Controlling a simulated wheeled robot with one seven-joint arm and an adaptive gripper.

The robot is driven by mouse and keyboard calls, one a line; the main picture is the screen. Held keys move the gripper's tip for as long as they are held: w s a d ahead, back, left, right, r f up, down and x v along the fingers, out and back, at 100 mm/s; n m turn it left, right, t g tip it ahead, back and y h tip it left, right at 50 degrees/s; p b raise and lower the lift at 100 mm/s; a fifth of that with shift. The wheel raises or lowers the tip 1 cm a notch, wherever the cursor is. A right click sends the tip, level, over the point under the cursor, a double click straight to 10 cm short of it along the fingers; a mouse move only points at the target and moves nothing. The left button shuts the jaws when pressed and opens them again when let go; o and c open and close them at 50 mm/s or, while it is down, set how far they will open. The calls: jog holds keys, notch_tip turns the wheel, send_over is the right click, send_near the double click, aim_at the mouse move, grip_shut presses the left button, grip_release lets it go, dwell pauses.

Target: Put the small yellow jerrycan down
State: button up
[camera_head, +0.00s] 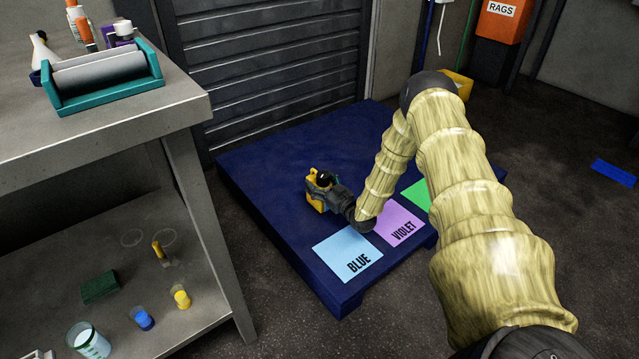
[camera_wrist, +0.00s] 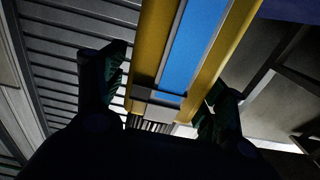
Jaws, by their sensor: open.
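The small yellow jerrycan (camera_head: 314,198) stands on the dark blue platform (camera_head: 275,165), behind the light blue card marked BLUE (camera_head: 348,255) and off it. In the wrist view, a yellow body with a blue panel (camera_wrist: 153,50) fills the space between my fingers. My gripper (camera_head: 327,186) is at the jerrycan, its jaws open around it. In the wrist view the fingers of my gripper (camera_wrist: 166,75) lie on either side, with a gap on the left. The jerrycan's base is partly hidden by my gripper.
A VIOLET card (camera_head: 400,224) and a green card (camera_head: 416,194) lie on the platform, the green one partly behind my arm. A steel bench (camera_head: 150,108) stands at left with a roller tray (camera_head: 105,88). The platform's back half is clear; a shutter is behind.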

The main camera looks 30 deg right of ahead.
jog(key=s+d+p, duration=0.1)
jog(key=s+p, duration=0.4)
jog(key=s, duration=0.6)
jog(key=shift+s, duration=0.3)
